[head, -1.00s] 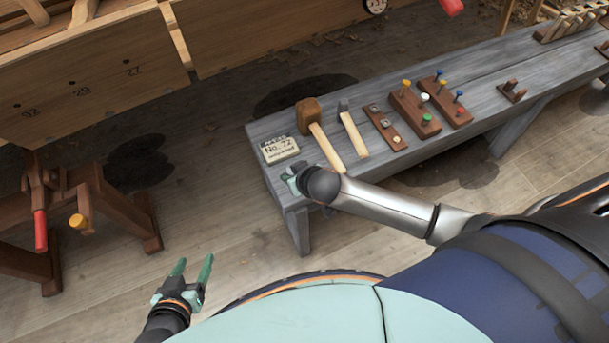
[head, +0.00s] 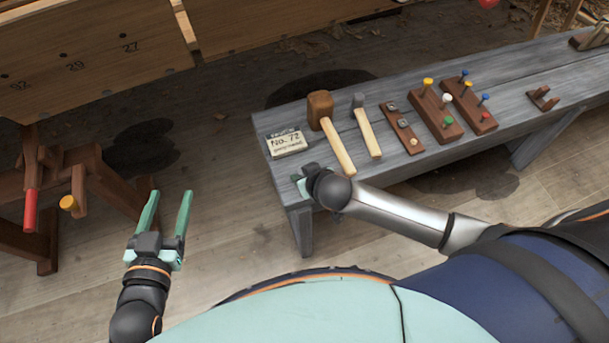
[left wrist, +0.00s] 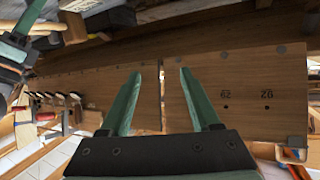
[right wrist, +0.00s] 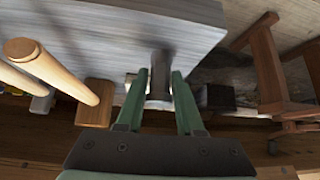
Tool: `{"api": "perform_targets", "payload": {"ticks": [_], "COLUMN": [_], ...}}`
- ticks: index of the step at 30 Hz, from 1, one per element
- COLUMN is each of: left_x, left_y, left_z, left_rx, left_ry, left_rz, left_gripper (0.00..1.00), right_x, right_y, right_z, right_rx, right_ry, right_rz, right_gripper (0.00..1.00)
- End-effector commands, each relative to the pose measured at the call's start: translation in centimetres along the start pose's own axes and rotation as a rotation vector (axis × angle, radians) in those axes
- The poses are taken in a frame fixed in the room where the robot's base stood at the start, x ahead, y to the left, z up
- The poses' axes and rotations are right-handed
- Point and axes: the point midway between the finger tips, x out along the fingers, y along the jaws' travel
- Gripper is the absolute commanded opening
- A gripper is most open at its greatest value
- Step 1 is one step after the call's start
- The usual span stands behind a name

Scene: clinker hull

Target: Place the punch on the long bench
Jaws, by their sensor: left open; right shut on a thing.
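My right gripper (head: 300,183) is at the near left end of the long grey bench (head: 540,80), partly hidden behind its own wrist. In the right wrist view it is shut on a short grey, metal-looking piece (right wrist: 160,84), apparently the punch, with the bench top behind it. I cannot tell whether the piece touches the bench. The head view does not show it clearly. My left gripper (head: 170,205) is open and empty over the floor, left of the bench. Its spread fingers also show in the left wrist view (left wrist: 160,85).
On the bench are a No. 72 card (head: 286,142), a mallet (head: 321,105), a hammer (head: 367,130), a block with square pieces (head: 402,128) and pegged blocks (head: 436,115). A trestle with a red-handled clamp (head: 31,200) stands left. The hull planking (head: 90,70) is behind.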

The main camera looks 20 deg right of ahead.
Motion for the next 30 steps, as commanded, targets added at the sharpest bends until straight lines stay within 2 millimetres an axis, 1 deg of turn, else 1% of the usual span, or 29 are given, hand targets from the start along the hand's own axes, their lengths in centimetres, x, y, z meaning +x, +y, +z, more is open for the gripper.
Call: {"api": "perform_targets", "payload": {"ticks": [1, 3, 6, 10, 13, 23, 29, 30], "left_x": [0.1, 0.1, -0.1, -0.4, -0.5, -0.6, -0.7, -0.7], "left_y": [-0.2, -0.3, -0.5, -0.6, -0.6, -0.6, -0.6, -0.6], "left_z": [-1.2, -2.9, -5.0, -6.9, -7.3, -7.4, -7.9, -8.0], "left_rx": [0.016, 0.035, 0.059, 0.078, 0.083, 0.084, 0.089, 0.090], "left_ry": [0.052, 0.120, 0.203, 0.272, 0.290, 0.294, 0.316, 0.319], "left_rz": [-0.003, -0.006, -0.009, -0.011, -0.011, -0.012, -0.013, -0.013], "left_gripper": [0.63, 0.63, 0.63, 0.63, 0.63, 0.63, 0.63, 0.63], "right_x": [0.2, 0.3, 0.5, 0.5, 0.5, 0.6, 0.8, 0.8], "right_y": [-0.1, -0.3, -0.5, -0.6, -0.6, -0.6, -0.6, -0.6], "right_z": [0.3, 0.5, 0.7, 0.9, 0.9, 1.0, 1.2, 1.2], "right_rx": [0.000, 0.000, 0.000, 0.000, 0.000, 0.001, 0.001, 0.001], "right_ry": [0.002, 0.002, 0.003, 0.003, 0.003, 0.002, 0.002, 0.000], "right_rz": [-0.001, -0.001, -0.001, -0.001, 0.000, 0.000, -0.001, 0.000], "right_gripper": [0.00, 0.00, 0.00, 0.00, 0.00, 0.00, 0.00, 0.41]}}
